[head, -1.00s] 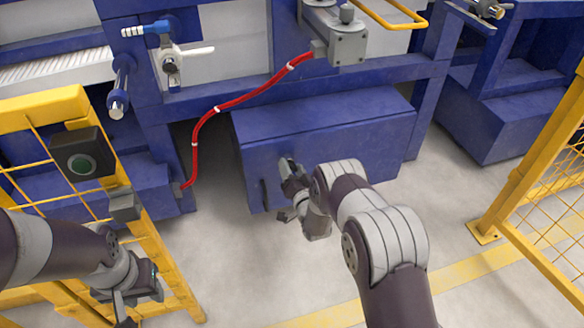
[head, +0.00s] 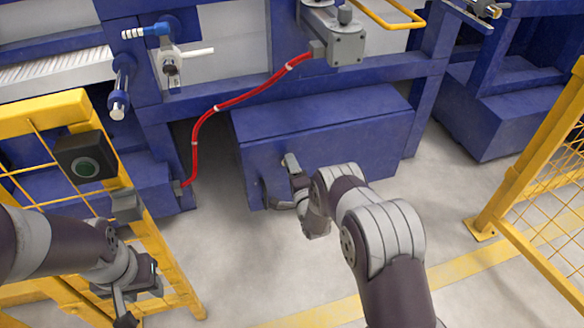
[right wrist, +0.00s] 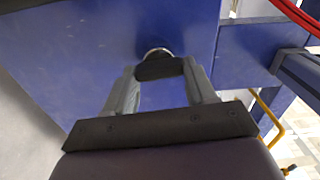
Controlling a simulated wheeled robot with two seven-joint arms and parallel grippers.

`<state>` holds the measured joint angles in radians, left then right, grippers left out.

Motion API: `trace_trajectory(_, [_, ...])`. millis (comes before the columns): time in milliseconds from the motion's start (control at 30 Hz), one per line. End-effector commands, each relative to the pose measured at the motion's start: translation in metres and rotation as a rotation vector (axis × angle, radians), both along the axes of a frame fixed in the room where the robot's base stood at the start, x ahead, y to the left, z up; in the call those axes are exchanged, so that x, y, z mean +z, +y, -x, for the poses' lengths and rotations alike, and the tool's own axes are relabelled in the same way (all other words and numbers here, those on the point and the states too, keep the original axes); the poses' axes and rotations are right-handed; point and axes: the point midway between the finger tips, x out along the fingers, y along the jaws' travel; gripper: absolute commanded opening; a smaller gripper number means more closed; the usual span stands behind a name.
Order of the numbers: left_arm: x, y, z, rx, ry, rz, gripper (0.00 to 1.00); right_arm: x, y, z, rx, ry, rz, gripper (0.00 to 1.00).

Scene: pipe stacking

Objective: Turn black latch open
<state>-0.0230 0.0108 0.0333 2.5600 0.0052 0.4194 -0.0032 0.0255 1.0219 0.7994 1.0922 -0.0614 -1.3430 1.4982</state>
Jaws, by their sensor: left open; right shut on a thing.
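The black latch (right wrist: 158,68) is on the front face of the blue box (head: 335,148), low and toward its left end in the head view. In the right wrist view it lies between the fingertips of my right gripper (right wrist: 160,80), with a round metal collar just behind it. My right gripper, also in the head view (head: 280,183), is shut on the latch and hides most of it there. My left gripper (head: 126,300) hangs open and empty at the lower left, apart from the box.
Another yellow fence (head: 490,222) is at the right. The grey floor in front is clear.

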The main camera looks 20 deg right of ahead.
Motion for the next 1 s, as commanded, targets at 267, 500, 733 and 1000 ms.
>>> trace_trajectory(267, [0.0013, 0.0, 0.0, 0.0, 0.0, 0.0, 0.43, -0.0009, 0.0, 0.0003, 0.0, 0.004, -0.085, 0.25])
trace_trajectory(500, [0.0013, 0.0, 0.0, 0.0, 0.0, 0.0, 0.43, -0.0013, 0.0, 0.0003, 0.0, 0.005, -0.104, 0.25])
trace_trajectory(733, [0.0013, 0.0, 0.0, 0.0, 0.0, 0.0, 0.43, -0.0013, -0.0001, 0.0003, 0.0, 0.005, -0.104, 0.25])
trace_trajectory(1000, [0.0013, 0.0, 0.0, 0.0, 0.0, 0.0, 0.43, -0.0011, -0.0001, 0.0002, 0.0, 0.005, -0.103, 0.81])
